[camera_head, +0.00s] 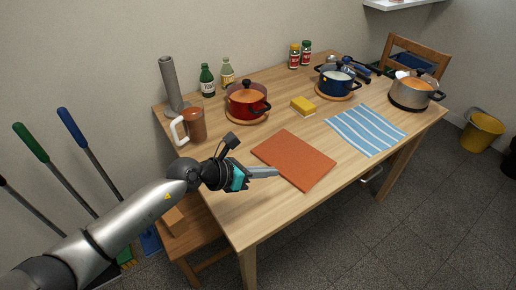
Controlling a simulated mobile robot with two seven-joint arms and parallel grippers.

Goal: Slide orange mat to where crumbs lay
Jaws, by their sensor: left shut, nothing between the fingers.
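The orange mat (300,160) lies flat on the wooden table, left of the blue-striped cloth. My left gripper (276,172) is shut and empty, with its fingertips at the mat's left front edge. I cannot tell whether the fingers touch the mat or hover just above it. No crumbs can be made out on the table. My right gripper is not in view.
A yellow sponge (303,106) lies behind the mat. The blue-striped cloth (364,130) lies to its right. A red pot (247,100), a blue pot (337,80), a steel pot (412,93) and a brown mug (190,125) stand around. Bare tabletop (222,150) shows left of the mat.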

